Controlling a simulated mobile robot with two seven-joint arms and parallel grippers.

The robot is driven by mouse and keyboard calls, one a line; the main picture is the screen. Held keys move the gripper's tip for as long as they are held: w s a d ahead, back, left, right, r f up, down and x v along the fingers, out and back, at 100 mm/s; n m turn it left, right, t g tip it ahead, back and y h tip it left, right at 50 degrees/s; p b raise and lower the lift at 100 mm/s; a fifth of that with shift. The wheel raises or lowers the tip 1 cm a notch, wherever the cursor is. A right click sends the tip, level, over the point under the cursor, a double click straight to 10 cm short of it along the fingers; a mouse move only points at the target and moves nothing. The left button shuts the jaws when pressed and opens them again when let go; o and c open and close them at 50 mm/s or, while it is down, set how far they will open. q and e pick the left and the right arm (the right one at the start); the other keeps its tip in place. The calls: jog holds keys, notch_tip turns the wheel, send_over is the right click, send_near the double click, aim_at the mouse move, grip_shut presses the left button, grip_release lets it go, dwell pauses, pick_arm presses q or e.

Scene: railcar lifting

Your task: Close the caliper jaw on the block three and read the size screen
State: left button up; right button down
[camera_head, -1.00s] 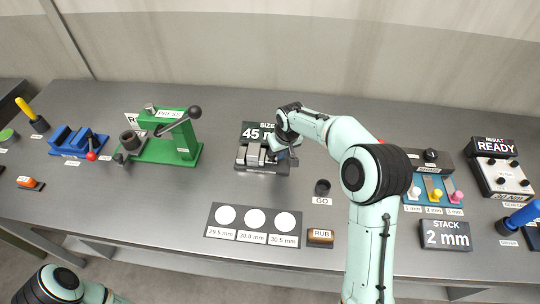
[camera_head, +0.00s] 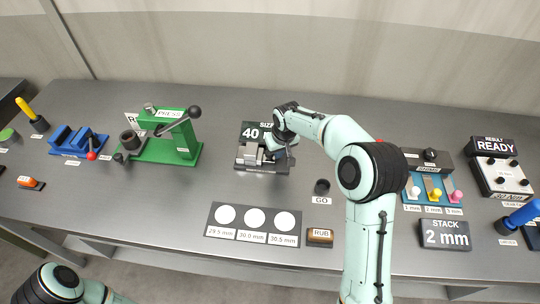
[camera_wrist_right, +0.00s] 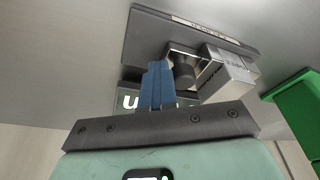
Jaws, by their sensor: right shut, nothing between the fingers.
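The caliper (camera_head: 262,168) is a dark base with light metal parts, near the middle of the table. Its size screen (camera_head: 252,133) shows 40, with its right part hidden behind my right arm. A light metal block (camera_head: 250,154) sits in the caliper; it also shows in the wrist view (camera_wrist_right: 228,76) beside the sliding jaw with its dark round knob (camera_wrist_right: 184,73). My right gripper (camera_head: 291,158) is at the right side of the caliper. In the wrist view its blue fingers (camera_wrist_right: 158,68) are shut and empty, right beside the knob; contact is unclear. My left gripper is out of view.
A green press (camera_head: 165,140) and blue vise (camera_head: 78,142) stand to the left. A mat with three white circles (camera_head: 254,238), a RUB block (camera_head: 320,236) and a GO knob (camera_head: 322,187) are in front. The STACK display (camera_head: 445,236) is at right.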

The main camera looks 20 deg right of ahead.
jog(key=shift+s+d+r, duration=0.45)
jog(key=shift+d+r, duration=0.1)
jog(key=shift+d, duration=0.15)
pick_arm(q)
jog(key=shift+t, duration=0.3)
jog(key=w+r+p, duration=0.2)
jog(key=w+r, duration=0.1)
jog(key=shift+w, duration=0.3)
pick_arm(e)
jog(key=w+v, duration=0.1)
jog(key=v, duration=0.5)
jog(key=shift+w+r, duration=0.3)
jog(key=shift+r, duration=0.3)
